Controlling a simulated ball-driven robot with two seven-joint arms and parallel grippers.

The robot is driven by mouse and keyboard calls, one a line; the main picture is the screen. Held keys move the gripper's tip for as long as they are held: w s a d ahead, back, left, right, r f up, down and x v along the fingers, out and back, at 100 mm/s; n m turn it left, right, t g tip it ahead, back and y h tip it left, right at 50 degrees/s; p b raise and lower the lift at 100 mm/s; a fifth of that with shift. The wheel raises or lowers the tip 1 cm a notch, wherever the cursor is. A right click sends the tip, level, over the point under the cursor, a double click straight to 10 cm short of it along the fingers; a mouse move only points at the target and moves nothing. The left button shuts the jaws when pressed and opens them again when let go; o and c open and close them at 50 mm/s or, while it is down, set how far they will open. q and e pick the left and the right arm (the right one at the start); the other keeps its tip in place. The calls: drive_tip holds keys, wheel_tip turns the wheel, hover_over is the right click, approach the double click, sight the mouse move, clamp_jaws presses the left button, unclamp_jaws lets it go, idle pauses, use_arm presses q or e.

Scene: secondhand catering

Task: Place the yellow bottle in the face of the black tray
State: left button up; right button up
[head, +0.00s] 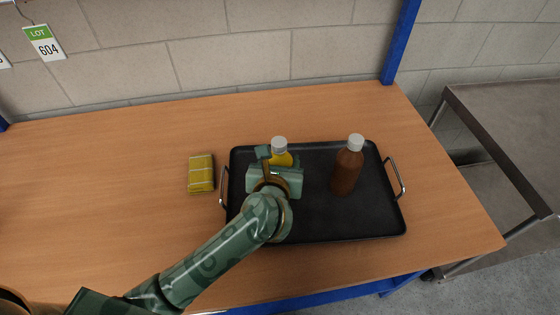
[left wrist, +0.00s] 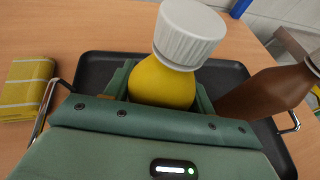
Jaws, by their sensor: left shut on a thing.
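The yellow bottle (head: 281,157) has a white cap and stands about upright over the left part of the black tray (head: 320,225). My left gripper (head: 275,165) is shut on it. The gripper hides the bottle's lower part, so I cannot tell whether its base touches the tray. In the left wrist view the yellow bottle (left wrist: 165,82) rises between the green fingers (left wrist: 163,88), with the black tray (left wrist: 95,65) behind it. My right gripper is not in either view.
A brown bottle (head: 346,172) with a white cap stands on the tray, right of the yellow one. A folded yellow cloth (head: 201,173) lies left of the tray. The tray has metal handles at both ends. The wooden table (head: 100,190) is clear at left. A metal table (head: 515,120) stands at right.

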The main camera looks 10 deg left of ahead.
use_arm(q)
drive_tip(key=shift+f, duration=0.2)
drive_tip(key=o, duration=1)
drive_tip(key=shift+o, duration=0.2)
drive_tip(key=shift+r, duration=0.2)
drive_tip(key=shift+s+r, duration=0.2)
drive_tip(key=p+v, duration=0.2)
drive_tip(key=v, duration=0.9)
drive_tip(key=shift+s+p, duration=0.2)
drive_tip(key=shift+p, duration=0.15)
